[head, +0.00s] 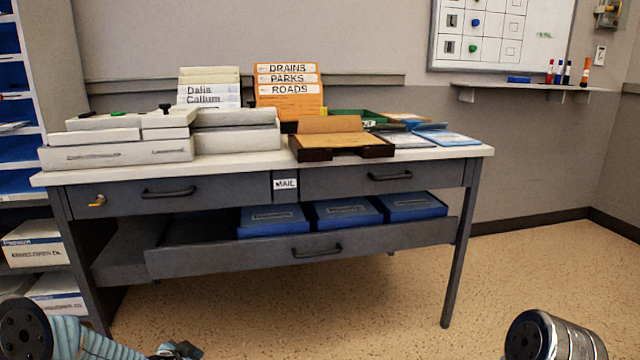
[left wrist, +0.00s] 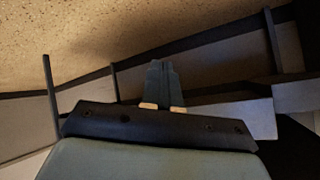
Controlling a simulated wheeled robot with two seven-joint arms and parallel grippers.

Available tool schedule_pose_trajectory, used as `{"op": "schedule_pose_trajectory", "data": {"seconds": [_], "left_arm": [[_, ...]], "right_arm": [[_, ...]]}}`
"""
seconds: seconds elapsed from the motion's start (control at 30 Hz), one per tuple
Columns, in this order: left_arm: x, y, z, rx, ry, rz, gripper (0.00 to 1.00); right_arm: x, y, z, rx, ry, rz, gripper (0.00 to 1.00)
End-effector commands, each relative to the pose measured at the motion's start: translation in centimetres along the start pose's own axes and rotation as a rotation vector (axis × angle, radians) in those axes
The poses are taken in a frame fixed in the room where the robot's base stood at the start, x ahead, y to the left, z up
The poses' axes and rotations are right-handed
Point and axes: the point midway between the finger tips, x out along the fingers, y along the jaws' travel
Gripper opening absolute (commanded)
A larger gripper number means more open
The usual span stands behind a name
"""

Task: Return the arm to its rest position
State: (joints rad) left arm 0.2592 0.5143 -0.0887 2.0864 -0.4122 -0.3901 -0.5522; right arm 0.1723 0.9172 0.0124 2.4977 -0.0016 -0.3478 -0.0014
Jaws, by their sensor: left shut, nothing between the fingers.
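My left arm comes in at the bottom left of the head view, with my left gripper (head: 176,350) low at the bottom edge, in front of the desk and apart from it. In the left wrist view its fingers (left wrist: 162,80) are together with nothing between them. At the bottom right of the head view only a link of my right arm shows; its gripper is out of the picture.
The grey desk (head: 225,188) holds document boxes, an orange folder stand (head: 288,95) and a dark tray (head: 345,153). Its lower drawer (head: 300,255) is pulled out, with blue boxes (head: 345,212) inside. Shelves (head: 22,150) stand at left. The floor (head: 540,270) at right is clear.

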Motion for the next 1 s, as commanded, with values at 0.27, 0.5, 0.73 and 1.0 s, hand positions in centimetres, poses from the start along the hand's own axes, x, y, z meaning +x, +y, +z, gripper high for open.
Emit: {"op": "schedule_pose_trajectory", "data": {"seconds": [0.27,0.5,0.73,1.0], "left_arm": [[-0.7,20.4,11.0,-0.493,-0.373,0.295,0.0],[-6.9,31.5,17.8,-0.769,-0.715,0.378,0.0],[-12.4,31.0,13.9,-0.81,-0.774,0.38,0.0],[-16.2,29.4,9.6,-0.802,-0.772,0.385,0.0]], "right_arm": [[0.0,0.0,0.0,0.0,0.0,0.0,0.43],[0.0,0.0,0.0,0.0,0.0,0.0,0.43],[-6.2,-2.5,0.1,-0.005,-0.002,-0.001,0.43],[-11.7,-4.9,0.3,-0.012,-0.007,-0.003,0.43]]}}
